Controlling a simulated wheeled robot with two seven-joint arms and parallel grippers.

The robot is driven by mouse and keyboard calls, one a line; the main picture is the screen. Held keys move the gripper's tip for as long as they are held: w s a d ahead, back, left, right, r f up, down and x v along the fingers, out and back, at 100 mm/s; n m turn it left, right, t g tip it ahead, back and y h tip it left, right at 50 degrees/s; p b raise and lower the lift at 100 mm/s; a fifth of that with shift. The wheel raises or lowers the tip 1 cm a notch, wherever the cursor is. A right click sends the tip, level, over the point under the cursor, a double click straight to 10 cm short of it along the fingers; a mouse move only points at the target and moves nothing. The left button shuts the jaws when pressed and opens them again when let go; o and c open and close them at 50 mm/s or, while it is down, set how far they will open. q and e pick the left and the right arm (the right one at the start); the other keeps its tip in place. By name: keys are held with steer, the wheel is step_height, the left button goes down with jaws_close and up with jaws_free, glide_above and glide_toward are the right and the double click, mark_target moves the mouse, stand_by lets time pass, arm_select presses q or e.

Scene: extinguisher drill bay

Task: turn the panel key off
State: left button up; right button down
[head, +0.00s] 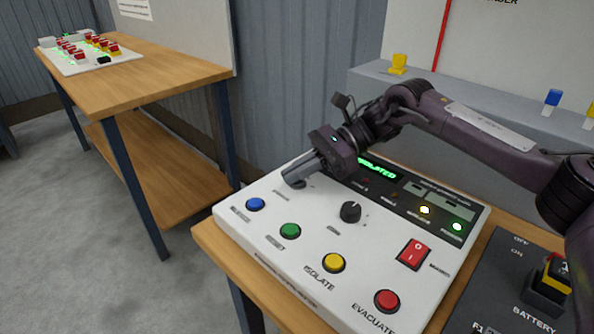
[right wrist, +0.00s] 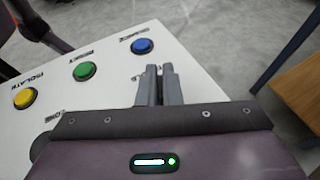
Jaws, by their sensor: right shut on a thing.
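The white control panel (head: 262,222) lies on a wooden table. My right gripper (head: 292,183) is at the panel's far left corner, over the spot where the panel key would sit. In the right wrist view its fingers (right wrist: 158,72) are close together. It is shut on the panel key, which the fingers hide almost wholly; its turn position cannot be told. The panel display (head: 378,168) glows green and seems to read "ISOLATED". My left gripper is not in view.
The panel carries a blue button (head: 255,204), green button (head: 290,231), yellow button (head: 333,263), red button (head: 386,301), black knob (head: 350,212) and red rocker switch (head: 413,253). A battery box (head: 500,290) stands right. Another wooden table (head: 150,75) is at the left.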

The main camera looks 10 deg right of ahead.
steer(key=n+g+h+p, duration=0.1)
steer(key=n+g, duration=0.2)
steer(key=shift+r+g+p, duration=0.15)
steer(key=shift+g+p, duration=0.15)
steer(key=shift+n+g+h, duration=0.5)
steer(key=shift+n+g, duration=0.3)
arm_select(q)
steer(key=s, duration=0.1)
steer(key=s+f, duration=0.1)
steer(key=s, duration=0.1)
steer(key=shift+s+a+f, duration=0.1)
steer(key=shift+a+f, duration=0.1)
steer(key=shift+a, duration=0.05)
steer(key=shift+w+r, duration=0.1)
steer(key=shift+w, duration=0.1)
arm_select(e)
steer(key=shift+n+g, duration=0.3)
steer(key=shift+n, duration=0.1)
steer(key=c, duration=1.6)
jaws_free()
arm_select(q)
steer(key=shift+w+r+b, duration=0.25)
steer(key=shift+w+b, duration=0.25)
steer(key=shift+b, duration=0.05)
arm_select(e)
step_height(320, 180, up, 20)
